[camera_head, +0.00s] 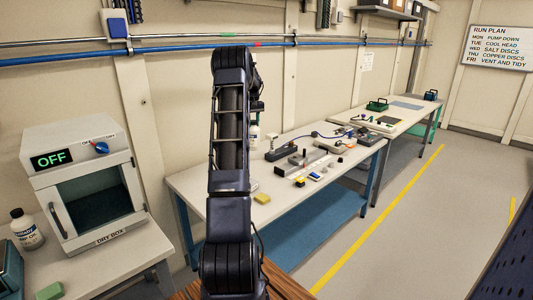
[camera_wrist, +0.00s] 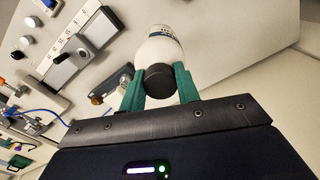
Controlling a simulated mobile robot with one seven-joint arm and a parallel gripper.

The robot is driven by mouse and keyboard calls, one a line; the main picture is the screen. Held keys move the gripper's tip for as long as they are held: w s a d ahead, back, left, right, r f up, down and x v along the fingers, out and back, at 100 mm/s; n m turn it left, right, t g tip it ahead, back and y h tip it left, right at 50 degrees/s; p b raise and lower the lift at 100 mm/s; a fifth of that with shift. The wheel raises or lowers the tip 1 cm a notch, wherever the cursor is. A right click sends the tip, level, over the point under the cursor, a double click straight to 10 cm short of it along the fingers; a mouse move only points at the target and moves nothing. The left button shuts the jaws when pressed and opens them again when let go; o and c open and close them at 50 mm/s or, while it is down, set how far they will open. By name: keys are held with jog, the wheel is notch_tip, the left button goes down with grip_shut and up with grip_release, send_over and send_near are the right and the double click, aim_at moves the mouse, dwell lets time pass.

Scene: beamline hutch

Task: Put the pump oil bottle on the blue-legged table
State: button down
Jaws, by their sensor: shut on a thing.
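My gripper (camera_wrist: 159,88) is shut on a white bottle (camera_wrist: 158,48) with a black cap; its green fingers sit on both sides near the cap. The bottle's dark label is too small to read. In the head view this bottle (camera_head: 254,136) shows just right of my arm, over or in front of the blue-legged table (camera_head: 205,195); I cannot tell whether it touches the top. Another white bottle (camera_head: 26,231) with a black cap stands left of the dry box; its label seems to end in "OIL".
The dry box (camera_head: 85,185) reads OFF and stands on the left bench. A yellow block (camera_head: 262,198) and several instruments lie on the blue-legged table, with bare top at its near left. A farther table (camera_head: 420,113) carries green and dark items.

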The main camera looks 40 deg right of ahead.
aim_at(254, 149)
notch_tip(254, 149, down, 17)
jog(key=shift+r, duration=0.2)
dwell(0.4)
jog(key=shift+f, duration=0.1)
jog(key=c, duration=1)
grip_release()
jog(key=shift+f, duration=0.1)
jog(key=shift+c, duration=0.2)
